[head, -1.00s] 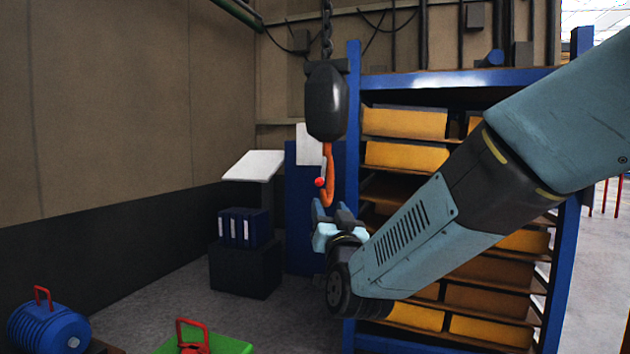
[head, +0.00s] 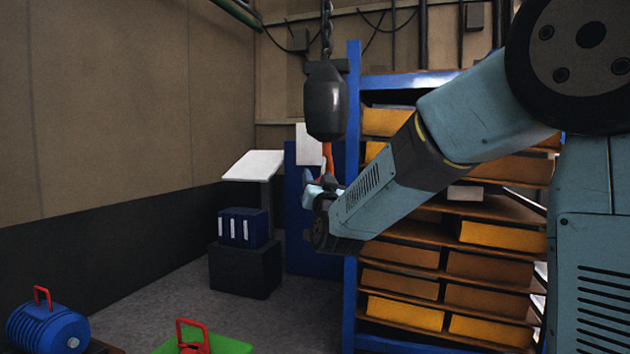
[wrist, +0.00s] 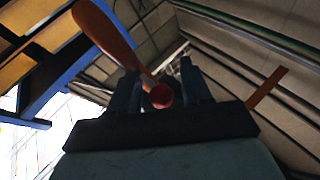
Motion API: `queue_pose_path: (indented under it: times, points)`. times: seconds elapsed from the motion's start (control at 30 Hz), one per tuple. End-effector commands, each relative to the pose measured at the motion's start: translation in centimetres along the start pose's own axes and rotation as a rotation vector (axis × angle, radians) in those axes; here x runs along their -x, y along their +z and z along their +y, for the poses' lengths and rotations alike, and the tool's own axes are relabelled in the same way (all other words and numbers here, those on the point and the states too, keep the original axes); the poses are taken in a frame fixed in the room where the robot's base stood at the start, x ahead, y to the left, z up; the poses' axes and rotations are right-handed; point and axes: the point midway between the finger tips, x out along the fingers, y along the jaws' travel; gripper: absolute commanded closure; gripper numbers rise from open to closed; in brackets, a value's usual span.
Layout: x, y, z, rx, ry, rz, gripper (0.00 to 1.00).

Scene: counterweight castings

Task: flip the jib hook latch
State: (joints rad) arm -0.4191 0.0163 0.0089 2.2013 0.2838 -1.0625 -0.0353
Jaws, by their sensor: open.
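The jib hook (head: 327,152) is orange and hangs below a dark rounded block (head: 325,100) on a chain. Its lower part is hidden behind my gripper in the head view. My gripper (head: 313,184) is at the height of the hook's lower part. In the wrist view my gripper (wrist: 160,92) is open, with two dark fingers pointing up. The latch's red knob (wrist: 161,96) shows between the fingers, apart from the right one; I cannot tell if it touches the left one. The orange hook (wrist: 103,32) also shows at upper left there. The knob is hidden in the head view.
A blue rack (head: 353,220) with yellow boxes stands behind my arm. A dark pedestal (head: 245,270) with blue binders (head: 243,227) is at centre left. A blue casting (head: 47,328) and a green one (head: 228,345), both with red handles, lie at the lower left.

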Motion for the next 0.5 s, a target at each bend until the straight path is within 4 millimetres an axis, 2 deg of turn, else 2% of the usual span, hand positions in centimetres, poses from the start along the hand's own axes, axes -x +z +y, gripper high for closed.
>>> queue_pose_path:
  times: [0.33, 0.5]
  points:
    - [-0.34, 0.05, -0.02, 0.0, 0.0, -0.001, 0.52]
    - [-0.32, 0.05, -0.04, 0.0, 0.0, -0.001, 0.67]
